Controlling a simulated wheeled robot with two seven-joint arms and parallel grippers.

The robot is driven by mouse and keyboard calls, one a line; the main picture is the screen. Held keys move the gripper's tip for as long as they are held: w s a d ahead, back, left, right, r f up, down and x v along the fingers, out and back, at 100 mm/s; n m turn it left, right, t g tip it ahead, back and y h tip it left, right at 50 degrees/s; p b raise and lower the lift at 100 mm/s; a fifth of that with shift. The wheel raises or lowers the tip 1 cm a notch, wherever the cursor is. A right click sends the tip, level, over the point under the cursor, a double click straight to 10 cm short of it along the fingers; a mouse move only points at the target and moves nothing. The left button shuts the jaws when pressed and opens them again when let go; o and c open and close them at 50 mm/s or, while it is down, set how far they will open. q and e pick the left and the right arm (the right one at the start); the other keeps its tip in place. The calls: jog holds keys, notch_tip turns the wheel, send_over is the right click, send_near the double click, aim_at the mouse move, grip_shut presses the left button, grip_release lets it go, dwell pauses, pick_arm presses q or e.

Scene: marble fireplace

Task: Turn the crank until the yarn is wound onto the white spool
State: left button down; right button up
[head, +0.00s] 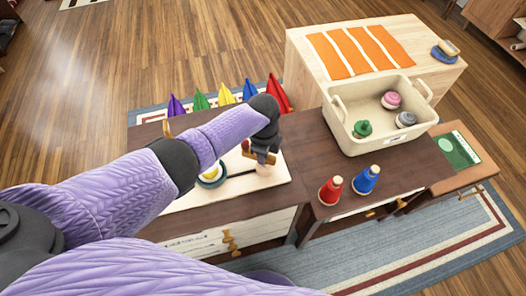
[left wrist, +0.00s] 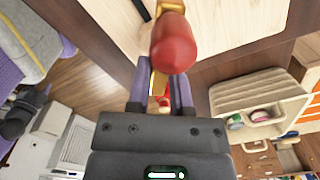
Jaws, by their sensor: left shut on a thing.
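My left gripper (head: 262,152) is over the pale winding board (head: 190,203) on the dark wooden table, pointing down. In the left wrist view its fingers (left wrist: 163,88) are shut on the crank's handle, a red rounded knob (left wrist: 172,45) with brass-coloured metal by it. In the head view a brass-coloured part (head: 270,158) shows at the fingertips. A yellow yarn spool (head: 212,176) sits on the board left of the gripper. A dark line runs from it to a pale round piece (head: 264,170), perhaps the white spool, partly hidden under the gripper. My right gripper is not in view.
A cream bin (head: 348,138) with several spools stands at the right of the table. A red cone spool (head: 331,190) and a blue one (head: 366,180) stand in front of it. Several coloured pointed pieces (head: 226,95) line the back edge.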

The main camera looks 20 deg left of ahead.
pick_arm(q)
jog(key=shift+d, duration=0.1)
jog(key=c, duration=0.5)
grip_release()
notch_tip(320, 180, up, 10)
jog(key=p, duration=0.5)
